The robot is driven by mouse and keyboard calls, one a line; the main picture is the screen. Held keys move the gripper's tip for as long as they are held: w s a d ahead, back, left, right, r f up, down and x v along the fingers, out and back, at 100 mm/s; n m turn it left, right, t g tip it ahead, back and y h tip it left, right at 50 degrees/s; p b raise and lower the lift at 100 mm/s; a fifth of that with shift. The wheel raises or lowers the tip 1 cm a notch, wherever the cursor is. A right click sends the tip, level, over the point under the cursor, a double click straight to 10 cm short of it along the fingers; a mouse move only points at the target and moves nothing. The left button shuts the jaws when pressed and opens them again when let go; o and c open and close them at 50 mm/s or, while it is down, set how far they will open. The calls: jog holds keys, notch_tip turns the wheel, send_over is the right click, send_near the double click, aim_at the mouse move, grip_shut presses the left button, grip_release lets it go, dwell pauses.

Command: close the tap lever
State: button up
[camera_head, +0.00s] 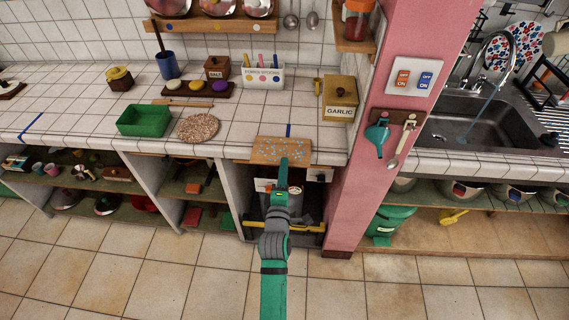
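The silver gooseneck tap (503,38) stands behind the metal sink (478,128) at the upper right. A thin bluish stream of water (487,103) seems to fall from its spout into the basin. The lever is too small to make out clearly against the tap body and nearby items. My green and grey arm reaches up the middle of the view, in front of the counter edge. The end with my gripper (283,168) is near the speckled wooden board, far left of the tap. Its fingers are not clear enough to judge.
A pink pillar (372,150) with switches stands between my arm and the sink. Open shelves with pots run below. The tiled floor (440,285) at front right is clear.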

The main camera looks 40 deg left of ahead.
jog(key=v, duration=0.8)
jog(key=shift+s, duration=0.15)
jog(key=shift+d, duration=0.1)
